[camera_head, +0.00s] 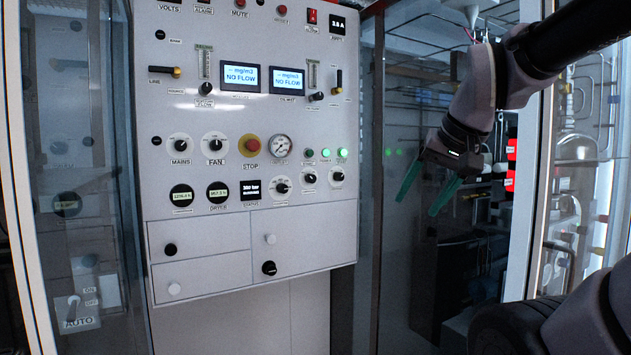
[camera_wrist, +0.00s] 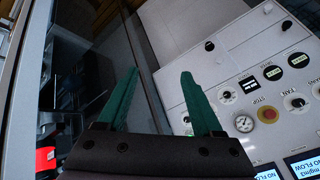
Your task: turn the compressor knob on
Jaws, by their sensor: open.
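The light grey panel (camera_head: 200,110) shows several white-backed dark knobs. One is labelled MAINS (camera_head: 180,145) and one FAN (camera_head: 215,145). Three more sit at the lower right: one knob (camera_head: 281,187) right of the status display, a middle knob (camera_head: 310,178) and a right knob (camera_head: 337,176). Their labels are too small to read, so I cannot tell which is the compressor knob. The knob beside the status display also shows in the wrist view (camera_wrist: 228,97). My gripper (camera_head: 418,208) has green fingers, open and empty, right of the panel and apart from it. Its fingers also show in the wrist view (camera_wrist: 159,72).
A red-topped STOP button (camera_head: 250,145) and a gauge (camera_head: 281,147) sit above the lower knobs. Drawers (camera_head: 200,237) with small pulls are below. Glass (camera_head: 392,270) and frame posts (camera_head: 523,190) stand at the right. Space before the panel looks clear.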

